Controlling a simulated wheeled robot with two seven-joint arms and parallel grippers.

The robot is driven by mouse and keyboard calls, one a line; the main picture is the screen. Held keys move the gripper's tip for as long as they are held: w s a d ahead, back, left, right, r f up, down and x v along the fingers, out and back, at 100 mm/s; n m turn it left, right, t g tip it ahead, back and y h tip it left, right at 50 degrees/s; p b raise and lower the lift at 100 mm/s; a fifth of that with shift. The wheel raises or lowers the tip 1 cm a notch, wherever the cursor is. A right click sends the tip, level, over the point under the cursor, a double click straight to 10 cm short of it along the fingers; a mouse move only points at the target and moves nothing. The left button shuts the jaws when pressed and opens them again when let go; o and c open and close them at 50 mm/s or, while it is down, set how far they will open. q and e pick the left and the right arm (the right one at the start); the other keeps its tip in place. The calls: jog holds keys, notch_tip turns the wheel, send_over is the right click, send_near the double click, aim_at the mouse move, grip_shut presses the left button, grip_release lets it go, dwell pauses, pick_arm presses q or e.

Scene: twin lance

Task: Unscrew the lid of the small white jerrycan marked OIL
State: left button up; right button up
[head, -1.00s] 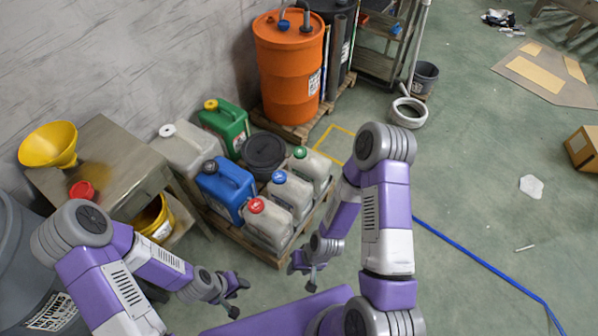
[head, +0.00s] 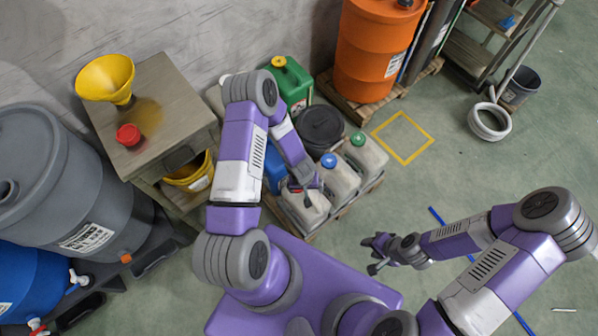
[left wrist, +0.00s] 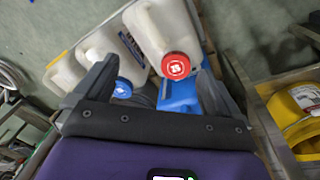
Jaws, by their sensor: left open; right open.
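Three small white jerrycans stand in a row on a pallet: one with a red lid (left wrist: 176,66), one with a blue lid (head: 328,160) and one with a green lid (head: 358,138). I cannot read an OIL mark on any of them. My left gripper (head: 305,186) is open over the red-lidded can (head: 306,211), and largely hides its top in the head view. In the left wrist view the red lid shows between the open fingers, near their tips; I cannot tell if they touch it. My right gripper (head: 377,254) is open and empty over the floor.
A blue jerrycan (head: 273,178), a green one (head: 291,84) and a dark round container (head: 320,128) crowd behind the row. A table (head: 180,108) with a yellow funnel (head: 105,78) and a red item (head: 128,134) stands left. Open floor lies right.

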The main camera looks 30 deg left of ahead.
pick_arm(q)
jog(key=w+a+f+n+g, duration=0.1)
jog(key=w+a+f+n, duration=0.2)
jog(key=w+a+f, duration=0.35)
jog(key=shift+y, duration=0.3)
jog(key=f+b, duration=0.5)
jog(key=f, duration=0.1)
jog(key=f+b, duration=0.3)
jog(key=shift+s+a+b, duration=0.2)
jog(key=shift+s+b, duration=0.15)
jog(key=c, duration=1.2)
jog(key=n, duration=1.8)
jog(key=shift+r+p, duration=0.1)
jog(key=shift+p, duration=0.2)
